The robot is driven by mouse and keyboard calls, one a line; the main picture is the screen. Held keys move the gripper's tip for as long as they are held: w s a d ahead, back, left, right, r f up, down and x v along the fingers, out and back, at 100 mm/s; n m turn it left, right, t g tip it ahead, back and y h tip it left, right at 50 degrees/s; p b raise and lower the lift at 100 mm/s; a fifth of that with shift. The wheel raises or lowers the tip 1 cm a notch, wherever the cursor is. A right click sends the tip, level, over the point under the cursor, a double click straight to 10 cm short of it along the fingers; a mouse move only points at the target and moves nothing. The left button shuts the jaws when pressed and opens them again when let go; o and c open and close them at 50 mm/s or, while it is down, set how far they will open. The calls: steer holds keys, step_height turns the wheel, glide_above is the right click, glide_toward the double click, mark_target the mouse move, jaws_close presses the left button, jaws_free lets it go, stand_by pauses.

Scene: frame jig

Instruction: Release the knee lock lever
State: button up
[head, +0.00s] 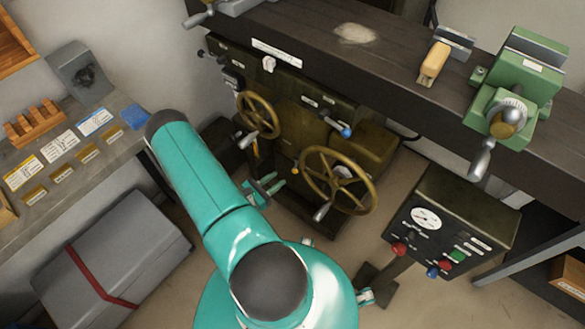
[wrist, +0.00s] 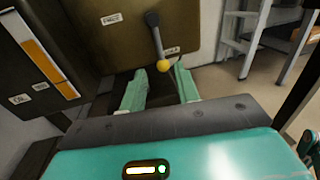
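A lever with a grey arm and a yellow ball end (wrist: 163,66) hangs from a dark olive panel (wrist: 120,45) in the wrist view. Its yellow knob (head: 295,170) also shows small in the head view. Labels near it are too small to read, so I cannot confirm it is the knee lock lever. My gripper (wrist: 161,75) is open and empty. Its two green fingers stand apart, with the ball between and just beyond their tips; contact is not visible. In the head view my gripper (head: 276,183) is low beside the machine, left of the knob.
Two brass handwheels (head: 258,114) (head: 340,181) and a blue-knobbed lever (head: 346,132) are on the machine. A dark table (head: 380,55) carries a green vise (head: 525,75). A control box (head: 455,220) stands right. A grey case (head: 120,255) lies left.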

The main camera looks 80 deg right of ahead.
mark_target(293, 171)
steer(key=x, duration=0.8)
steer(key=shift+s+d, duration=0.15)
steer(key=shift+s, duration=0.05)
steer(key=shift+c, duration=0.4)
jaws_close()
